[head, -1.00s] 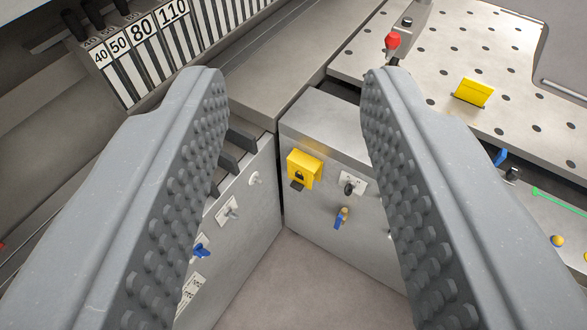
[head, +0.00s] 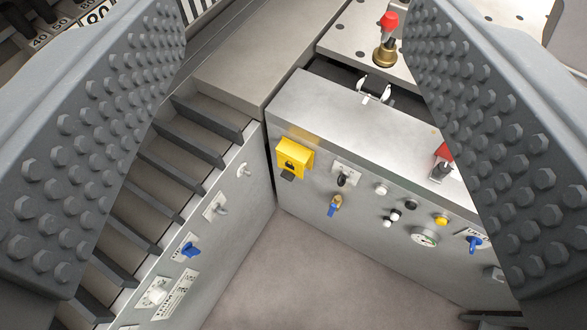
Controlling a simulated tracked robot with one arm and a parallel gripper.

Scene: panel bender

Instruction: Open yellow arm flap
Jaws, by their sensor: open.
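A yellow flap-like cover (head: 294,157) with a dark lock-shaped mark sits on the upper left of the grey front panel (head: 300,205). A dark tab shows under its lower edge. The cover looks closed over whatever is behind it. My gripper (head: 296,40) is open and empty, with one studded grey jaw at each side of the view. The yellow cover shows between the jaws, beyond them and apart from both.
Right of the cover are a black key switch (head: 344,180), a blue-handled valve (head: 335,206), a gauge (head: 425,237) and small knobs. A red-topped fitting (head: 388,38) stands on the perforated table. Left is a slatted side panel (head: 217,215) with a blue lever (head: 190,249).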

